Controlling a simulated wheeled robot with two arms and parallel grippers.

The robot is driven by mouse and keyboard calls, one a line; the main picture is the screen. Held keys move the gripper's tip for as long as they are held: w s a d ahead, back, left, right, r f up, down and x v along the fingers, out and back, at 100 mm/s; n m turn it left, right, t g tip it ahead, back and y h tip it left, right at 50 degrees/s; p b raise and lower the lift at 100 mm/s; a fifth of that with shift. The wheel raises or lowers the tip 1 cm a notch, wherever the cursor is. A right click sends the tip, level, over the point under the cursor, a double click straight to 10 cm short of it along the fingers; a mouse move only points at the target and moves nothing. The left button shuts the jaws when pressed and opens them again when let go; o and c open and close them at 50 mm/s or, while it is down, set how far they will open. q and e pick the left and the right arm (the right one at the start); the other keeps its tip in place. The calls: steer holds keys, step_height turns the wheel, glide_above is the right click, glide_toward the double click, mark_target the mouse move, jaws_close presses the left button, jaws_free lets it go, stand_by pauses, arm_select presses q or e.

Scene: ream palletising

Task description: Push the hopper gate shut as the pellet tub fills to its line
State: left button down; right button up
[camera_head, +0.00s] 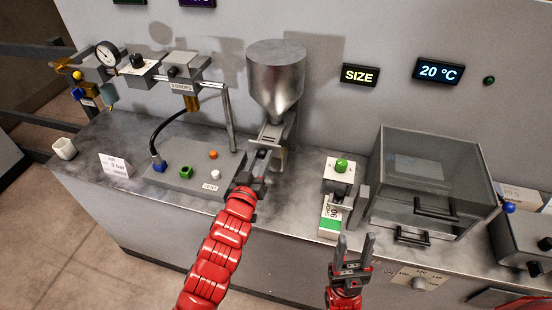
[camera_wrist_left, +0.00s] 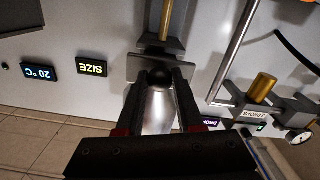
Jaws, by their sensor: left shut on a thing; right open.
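The steel hopper (camera_head: 276,75) stands on the wall side of the counter, its cone narrowing down to a grey gate slide (camera_head: 266,140). My left gripper (camera_head: 250,180) is in front of the slide, below the hopper. In the left wrist view its two fingers (camera_wrist_left: 158,90) close around a dark round knob (camera_wrist_left: 160,76) at a grey plate (camera_wrist_left: 150,64). The shiny hopper cone shows between the fingers. The pellet tub, its fill line and any pellets cannot be made out; my left arm and the slide cover that spot. My right gripper (camera_head: 355,240) is open and empty in front of the counter.
Left of the hopper is a grey panel (camera_head: 180,172) with coloured knobs and a dosing rig (camera_head: 185,68). Right are a green-buttoned device (camera_head: 340,172), a clear-lidded box (camera_head: 430,165) and a grey unit (camera_head: 520,245). A white cup (camera_head: 64,149) stands far left.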

mark_target(264, 151)
stand_by(0.3)
arm_select(q)
steer(key=shift+b+x, duration=0.5)
steer(key=shift+x, duration=1.05)
steer(key=shift+c, duration=1)
jaws_free()
steer(key=shift+v, duration=3.5)
